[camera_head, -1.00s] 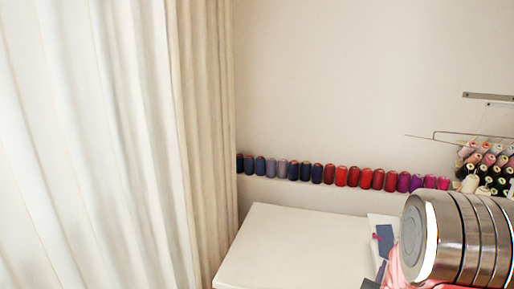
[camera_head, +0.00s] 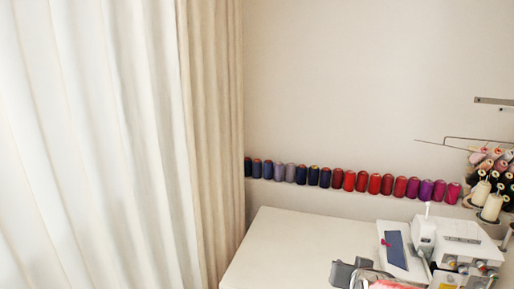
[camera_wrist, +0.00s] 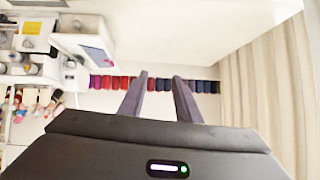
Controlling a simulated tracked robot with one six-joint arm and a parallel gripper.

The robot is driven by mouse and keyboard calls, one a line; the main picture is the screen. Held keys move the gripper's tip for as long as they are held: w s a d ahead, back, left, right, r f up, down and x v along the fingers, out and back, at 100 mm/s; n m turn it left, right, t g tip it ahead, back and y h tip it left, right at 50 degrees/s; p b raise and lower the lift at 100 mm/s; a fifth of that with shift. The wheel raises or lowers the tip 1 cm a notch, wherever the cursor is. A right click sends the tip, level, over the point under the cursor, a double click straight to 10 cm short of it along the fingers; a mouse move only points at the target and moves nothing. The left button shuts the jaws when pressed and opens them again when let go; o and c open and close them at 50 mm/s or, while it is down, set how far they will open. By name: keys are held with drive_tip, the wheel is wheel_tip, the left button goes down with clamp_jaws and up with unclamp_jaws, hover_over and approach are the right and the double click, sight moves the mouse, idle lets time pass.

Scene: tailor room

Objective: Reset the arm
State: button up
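My gripper (camera_wrist: 160,77) shows in the wrist view with its two dark fingers apart. Nothing is between them. Past the fingertips the wrist view shows the row of thread spools, upside down. In the head view the arm is mostly out of frame. A grey piece (camera_head: 347,273) and a shiny edge show at the bottom, and I cannot tell whether they are parts of my arm.
A white table (camera_head: 290,245) stands against the wall, its left part clear. A white sewing machine (camera_head: 455,250) stands at its right. Thread spools (camera_head: 349,181) line the wall, and more cones (camera_head: 490,205) stand at right. Curtains (camera_head: 110,150) hang at left.

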drive_tip(key=s+a+r+n+g+y, duration=0.1)
drive_tip(key=s+a, duration=0.3)
drive_tip(key=s, duration=0.6)
drive_tip(key=s+a+r+n+g+y, duration=0.1)
drive_tip(key=s+a+r+g, duration=0.3)
drive_tip(key=s, duration=0.7)
drive_tip(key=shift+s+n, duration=0.15)
drive_tip(key=shift+n, duration=0.55)
